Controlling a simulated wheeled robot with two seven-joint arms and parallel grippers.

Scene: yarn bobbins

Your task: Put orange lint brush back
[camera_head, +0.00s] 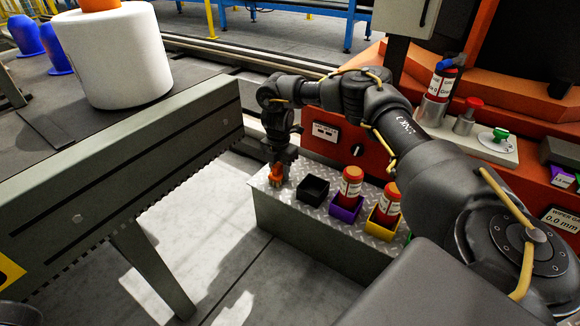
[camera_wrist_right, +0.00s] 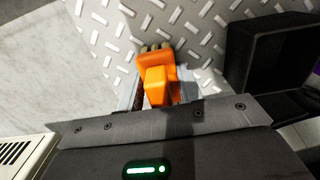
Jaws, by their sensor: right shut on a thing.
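The orange lint brush (camera_head: 275,177) is at the left end of a metal tread-plate step (camera_head: 262,188). It also shows in the right wrist view (camera_wrist_right: 157,77), between the fingers, with its short bristled end pointing away over the tread plate. My right gripper (camera_head: 277,163) is shut on the brush and points down at the plate. Whether the brush touches the plate I cannot tell. My left gripper is not in view.
Right of the brush on the step stand an empty black bin (camera_head: 313,189), a purple bin (camera_head: 345,212) and a yellow bin (camera_head: 383,226), the last two each holding a red-capped bottle. An orange machine (camera_head: 335,150) rises behind. A grey conveyor side (camera_head: 120,165) lies at left.

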